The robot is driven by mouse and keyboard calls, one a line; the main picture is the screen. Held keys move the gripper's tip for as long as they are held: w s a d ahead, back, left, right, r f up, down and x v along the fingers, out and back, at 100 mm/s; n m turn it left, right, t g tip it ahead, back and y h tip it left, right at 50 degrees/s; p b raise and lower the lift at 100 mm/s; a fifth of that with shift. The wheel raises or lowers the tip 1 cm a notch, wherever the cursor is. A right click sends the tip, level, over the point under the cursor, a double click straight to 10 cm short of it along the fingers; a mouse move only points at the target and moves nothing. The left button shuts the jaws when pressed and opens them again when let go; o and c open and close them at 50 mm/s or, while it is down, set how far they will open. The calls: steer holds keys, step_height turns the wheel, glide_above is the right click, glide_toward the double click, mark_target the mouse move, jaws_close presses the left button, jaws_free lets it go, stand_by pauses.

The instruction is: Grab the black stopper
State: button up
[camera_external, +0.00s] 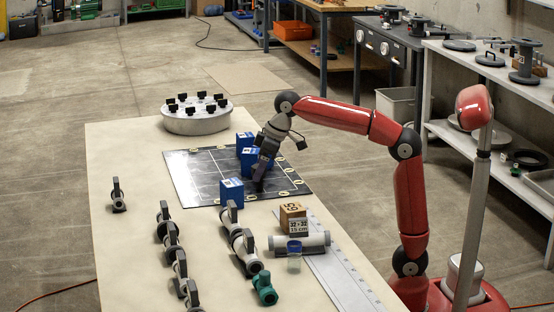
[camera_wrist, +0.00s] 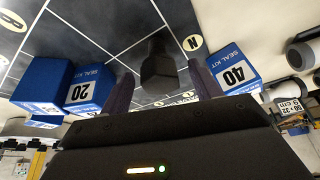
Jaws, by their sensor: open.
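The black stopper (camera_wrist: 158,68) shows in the wrist view on the dark gridded mat (camera_wrist: 110,28), with a blocky head nearest the camera and a narrower part beyond. My gripper (camera_wrist: 161,76) is open, with one finger on each side of the stopper's head. The frames do not show whether the fingers touch it. In the external view my gripper (camera_external: 261,178) points down at the right part of the mat (camera_external: 200,190), among the blue boxes. There the stopper cannot be told apart from the dark fingers.
Blue seal kit boxes (camera_external: 231,190) stand close by; in the wrist view box 20 (camera_wrist: 88,88) is left and box 40 (camera_wrist: 232,70) right of the fingers. A round grey stand (camera_external: 197,122) with black knobs, pipe fittings (camera_external: 244,250), a wooden block (camera_external: 292,216) and a ruler (camera_external: 345,275) share the table.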

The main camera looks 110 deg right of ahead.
steer(key=shift+x, duration=1)
steer(key=c, duration=1.1)
steer(key=shift+o, duration=0.2)
